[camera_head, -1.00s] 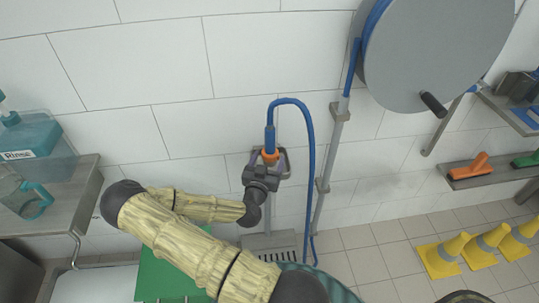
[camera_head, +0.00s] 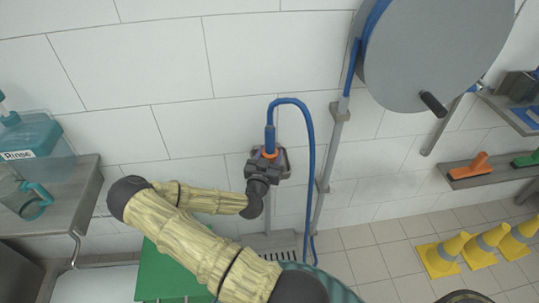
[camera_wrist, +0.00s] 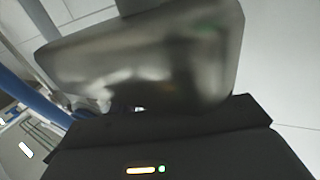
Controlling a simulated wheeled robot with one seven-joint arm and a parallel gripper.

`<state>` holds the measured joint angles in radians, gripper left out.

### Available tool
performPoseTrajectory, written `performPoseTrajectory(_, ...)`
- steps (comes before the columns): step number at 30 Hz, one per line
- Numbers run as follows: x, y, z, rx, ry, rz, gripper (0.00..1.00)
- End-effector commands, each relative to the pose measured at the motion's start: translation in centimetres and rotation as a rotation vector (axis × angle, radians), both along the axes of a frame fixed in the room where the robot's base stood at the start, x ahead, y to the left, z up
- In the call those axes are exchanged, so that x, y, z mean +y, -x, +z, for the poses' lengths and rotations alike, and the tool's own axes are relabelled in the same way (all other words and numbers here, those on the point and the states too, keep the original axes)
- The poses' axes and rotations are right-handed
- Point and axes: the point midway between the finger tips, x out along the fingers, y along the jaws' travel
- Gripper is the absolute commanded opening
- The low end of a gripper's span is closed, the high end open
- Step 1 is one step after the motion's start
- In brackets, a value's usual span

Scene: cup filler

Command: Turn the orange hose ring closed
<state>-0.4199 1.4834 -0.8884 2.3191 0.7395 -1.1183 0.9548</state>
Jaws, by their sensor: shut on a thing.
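The orange hose ring (camera_head: 269,153) sits at the lower end of the blue hose (camera_head: 306,125), at a grey wall fitting (camera_head: 285,162). My gripper (camera_head: 267,161) is at the ring from the front and is shut on it, hiding most of it. In the wrist view, a blurred grey metal surface (camera_wrist: 150,60) fills the middle, and the ring cannot be seen there. The blue hose (camera_wrist: 30,90) shows at the left of that view.
A large grey hose reel (camera_head: 435,50) with a black handle hangs at upper right. A pipe (camera_head: 329,160) runs down the wall right of the hose. A shelf with a Rinse bottle (camera_head: 30,140) is at left.

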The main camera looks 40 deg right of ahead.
Motion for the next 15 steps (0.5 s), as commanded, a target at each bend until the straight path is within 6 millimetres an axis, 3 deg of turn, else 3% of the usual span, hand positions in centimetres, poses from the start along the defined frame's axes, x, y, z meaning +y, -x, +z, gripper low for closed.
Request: performPoseTrajectory(15, 0.14, -0.24, -0.33, -0.005, -0.003, -0.183, 0.26)
